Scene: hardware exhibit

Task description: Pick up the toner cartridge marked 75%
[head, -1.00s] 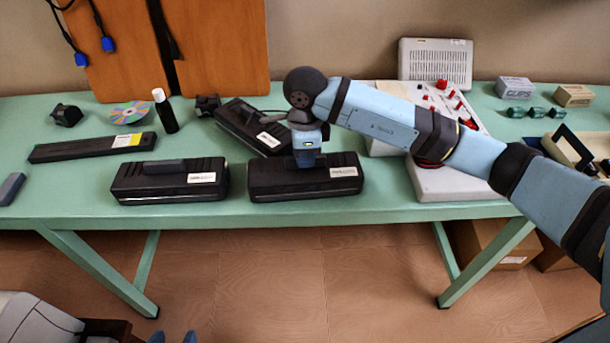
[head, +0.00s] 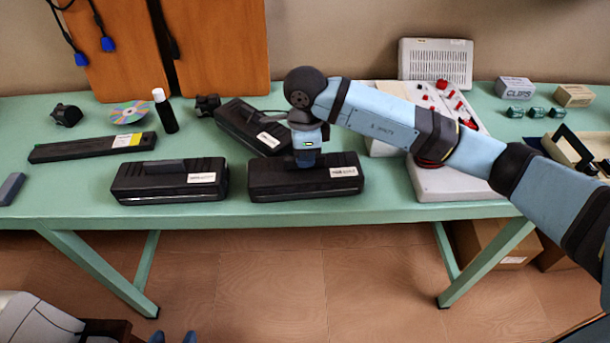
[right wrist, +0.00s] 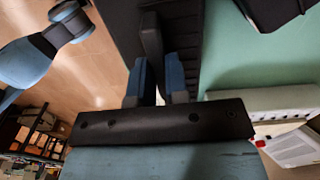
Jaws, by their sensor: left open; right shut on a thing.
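Three similar black toner cartridges with white labels are on the green table: one front middle (head: 275,184), one front left (head: 135,190), and one angled behind (head: 236,122). The label print is too small to read, so I cannot tell which is marked 75%. My right gripper (head: 306,162) points down and is shut on the raised handle of the front middle cartridge, which rests on the table. In the right wrist view, the handle (right wrist: 152,42) is between the blue fingers. My left gripper (head: 172,338) is open and empty, low at the bottom edge, only its blue fingertips showing.
A long black box (head: 85,151) with a yellow label, a disc (head: 130,112) and a dark bottle (head: 165,112) are at left. A pale console (head: 450,180) with red knobs stands right of the held cartridge. The table's front edge is just before the cartridges.

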